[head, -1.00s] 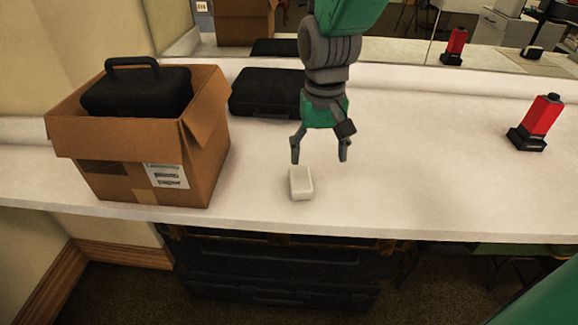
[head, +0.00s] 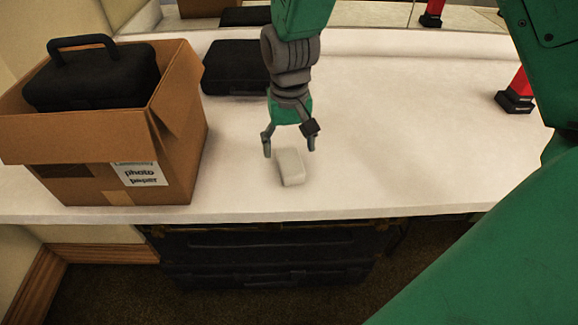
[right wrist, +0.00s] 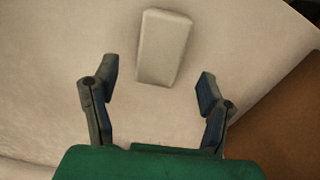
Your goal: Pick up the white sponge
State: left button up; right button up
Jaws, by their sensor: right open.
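The white sponge (head: 291,167) is a small pale block lying on the white counter (head: 400,150), near its front edge. My right gripper (head: 289,154) is open and points down over the sponge's far end in the head view. In the right wrist view, the sponge (right wrist: 164,48) lies ahead of the two spread fingers (right wrist: 154,88), with its near end roughly between the fingertips. I see no finger closed on it. My left gripper is not in view.
A cardboard box (head: 182,130) labelled "photo paper" stands at the left with a black case (head: 92,77) in it. Another black case (head: 235,68) lies behind. A red and black object (head: 516,98) stands at the right. Counter right of the sponge is clear.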

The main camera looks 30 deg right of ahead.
aim_at(290, 161)
jog(key=f, duration=0.1)
jog(key=f+b, duration=0.1)
jog(key=f, duration=0.3)
jog(key=shift+s+f, duration=0.1)
jog(key=shift+s, duration=0.15)
jog(key=c, duration=1.1)
jog(key=shift+c, duration=0.2)
jog(key=shift+r, duration=0.2)
notch_tip(290, 161, up, 10)
jog(key=shift+f+p, duration=0.1)
jog(key=shift+p, duration=0.95)
